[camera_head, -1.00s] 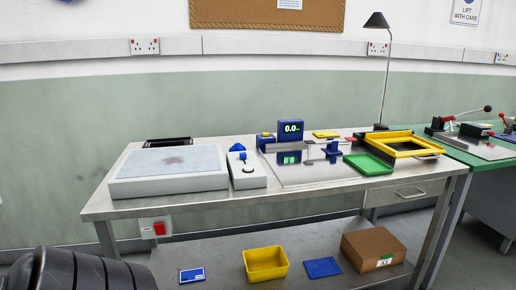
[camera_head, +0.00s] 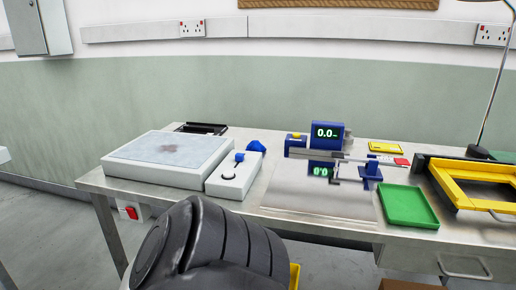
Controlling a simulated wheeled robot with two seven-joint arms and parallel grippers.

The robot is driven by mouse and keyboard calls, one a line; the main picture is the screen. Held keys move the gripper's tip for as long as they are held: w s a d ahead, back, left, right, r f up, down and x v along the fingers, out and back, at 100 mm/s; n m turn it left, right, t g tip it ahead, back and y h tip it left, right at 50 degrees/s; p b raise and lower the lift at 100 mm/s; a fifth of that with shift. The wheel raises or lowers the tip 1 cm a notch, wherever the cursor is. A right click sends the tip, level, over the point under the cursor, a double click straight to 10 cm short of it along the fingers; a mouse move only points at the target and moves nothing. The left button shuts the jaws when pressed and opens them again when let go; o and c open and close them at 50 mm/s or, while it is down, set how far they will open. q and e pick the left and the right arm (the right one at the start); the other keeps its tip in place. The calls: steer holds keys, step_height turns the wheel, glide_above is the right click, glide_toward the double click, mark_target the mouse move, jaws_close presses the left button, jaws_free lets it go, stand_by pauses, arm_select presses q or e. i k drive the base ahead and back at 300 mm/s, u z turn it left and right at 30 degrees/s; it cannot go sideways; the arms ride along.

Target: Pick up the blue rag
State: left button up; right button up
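A small crumpled blue piece, which looks like the blue rag (camera_head: 256,146), lies on the steel bench (camera_head: 262,180). It sits just behind the white control box (camera_head: 233,178) with the blue knob, and left of the blue gauge with the "0.0" display (camera_head: 327,132). Nothing covers it from above. Neither gripper is in view. A dark ribbed link of my own arm fills the lower middle of the picture, in front of the bench.
A grey-white slab with a stained top (camera_head: 170,155) stands on the left of the bench, a black tray (camera_head: 201,128) behind it. A green tray (camera_head: 408,207) and a yellow frame (camera_head: 460,190) are on the right. A yellow bin (camera_head: 294,275) shows partly below.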

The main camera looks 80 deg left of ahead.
mark_target(255, 146)
steer(key=u, duration=2.3)
